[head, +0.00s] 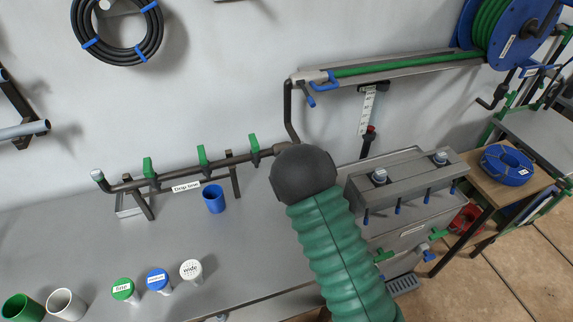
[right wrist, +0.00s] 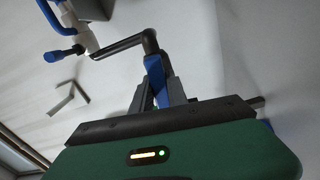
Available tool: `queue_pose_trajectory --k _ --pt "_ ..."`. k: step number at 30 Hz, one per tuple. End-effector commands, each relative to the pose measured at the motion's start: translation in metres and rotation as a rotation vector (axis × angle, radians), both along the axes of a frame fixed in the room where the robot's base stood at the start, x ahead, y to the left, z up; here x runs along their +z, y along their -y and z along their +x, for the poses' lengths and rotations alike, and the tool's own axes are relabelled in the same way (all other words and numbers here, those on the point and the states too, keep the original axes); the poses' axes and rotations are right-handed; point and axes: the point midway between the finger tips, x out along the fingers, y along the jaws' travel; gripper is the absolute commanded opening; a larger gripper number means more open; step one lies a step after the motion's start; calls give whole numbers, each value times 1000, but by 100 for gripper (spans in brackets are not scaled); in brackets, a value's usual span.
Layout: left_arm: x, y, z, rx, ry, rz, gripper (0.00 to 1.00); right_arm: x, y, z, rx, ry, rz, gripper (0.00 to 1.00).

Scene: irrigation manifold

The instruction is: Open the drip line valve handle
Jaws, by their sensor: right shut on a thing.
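The manifold pipe (head: 220,171) runs along the wall above the bench, with a "Drip line" label (head: 186,187) and upright green handles (head: 148,168), (head: 202,156), (head: 255,150). My right arm, green with a dark rounded joint, covers the pipe's right end in the head view and hides its own gripper. In the right wrist view my right gripper (right wrist: 163,97) is shut on a blue handle (right wrist: 155,76) just below the bent dark pipe (right wrist: 120,46). I cannot tell which line this handle belongs to. My left gripper is not in view.
A blue lever (head: 310,100) and a blue hose fitting (head: 325,84) are at the pipe's upper end. A grey box (head: 405,180) with blue levers is right of my arm.

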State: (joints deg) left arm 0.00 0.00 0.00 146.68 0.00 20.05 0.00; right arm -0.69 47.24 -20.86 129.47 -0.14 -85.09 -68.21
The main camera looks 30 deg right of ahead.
Motion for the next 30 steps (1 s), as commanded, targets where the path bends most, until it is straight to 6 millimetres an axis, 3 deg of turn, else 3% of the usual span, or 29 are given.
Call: queue_pose_trajectory --k 12,27,28,30 --pt "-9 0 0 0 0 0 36 -7 -3 -1 5 -54 -162 0" --pt "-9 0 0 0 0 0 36 -9 -3 -1 7 -63 -177 0" --pt "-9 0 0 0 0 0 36 -9 -3 -1 8 -64 -177 24" --pt "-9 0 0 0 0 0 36 -9 -3 -1 8 -62 -178 33"
